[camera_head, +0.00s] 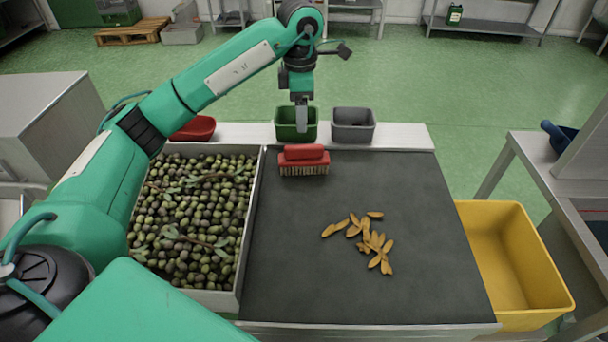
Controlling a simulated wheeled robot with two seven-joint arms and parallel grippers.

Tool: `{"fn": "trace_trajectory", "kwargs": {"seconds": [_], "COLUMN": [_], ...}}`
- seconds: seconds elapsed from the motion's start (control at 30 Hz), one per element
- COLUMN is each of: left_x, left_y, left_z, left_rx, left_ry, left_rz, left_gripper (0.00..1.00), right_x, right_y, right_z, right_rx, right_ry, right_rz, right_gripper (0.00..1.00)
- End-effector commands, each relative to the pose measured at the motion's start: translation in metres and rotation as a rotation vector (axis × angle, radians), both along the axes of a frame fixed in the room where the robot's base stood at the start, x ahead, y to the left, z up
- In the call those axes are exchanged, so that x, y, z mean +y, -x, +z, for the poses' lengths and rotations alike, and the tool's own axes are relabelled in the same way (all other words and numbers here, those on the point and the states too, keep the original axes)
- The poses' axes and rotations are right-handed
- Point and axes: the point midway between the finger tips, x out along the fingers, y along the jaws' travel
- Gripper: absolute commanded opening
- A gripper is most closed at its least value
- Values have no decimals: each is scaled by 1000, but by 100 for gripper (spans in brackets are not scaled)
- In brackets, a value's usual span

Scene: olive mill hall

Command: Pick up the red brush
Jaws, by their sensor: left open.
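The red brush (304,161) lies on the dark mat (300,250) near its back edge, bristles facing the front. My left gripper (301,122) hangs above and behind the brush, pointing down, in front of the green bin in the picture. It is open and empty, with its fingers seen edge-on. It does not appear to touch the brush. My right gripper is not in view.
A crate of olives (247,240) stands left of the mat. Yellow leaves (372,241) lie mid-mat. A yellow bin (500,250) is at right.

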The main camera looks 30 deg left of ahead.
Motion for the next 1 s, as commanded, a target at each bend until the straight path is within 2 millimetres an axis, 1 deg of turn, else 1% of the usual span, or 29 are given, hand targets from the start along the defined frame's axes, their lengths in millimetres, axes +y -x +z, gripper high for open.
{"fn": "trace_trajectory", "kwargs": {"seconds": [0.03,0.17,0.27,0.5,0.6,0.87,1.0], "left_x": [0,0,0,0,0,-2,-4], "left_y": [0,0,0,0,0,-2,-6], "left_z": [-8,-16,-29,-75,-88,-103,-122], "left_rx": [-1,1,4,3,2,1,3], "left_ry": [0,1,0,1,0,1,1], "left_rz": [0,0,0,1,0,0,1], "left_gripper": [66,66,66,66,66,66,66], "right_x": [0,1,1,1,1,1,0], "right_y": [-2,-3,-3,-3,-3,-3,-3], "right_z": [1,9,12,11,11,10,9], "right_rx": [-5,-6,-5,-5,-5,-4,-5], "right_ry": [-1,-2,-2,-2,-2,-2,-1], "right_rz": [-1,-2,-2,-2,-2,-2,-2], "right_gripper": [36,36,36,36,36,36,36]}}
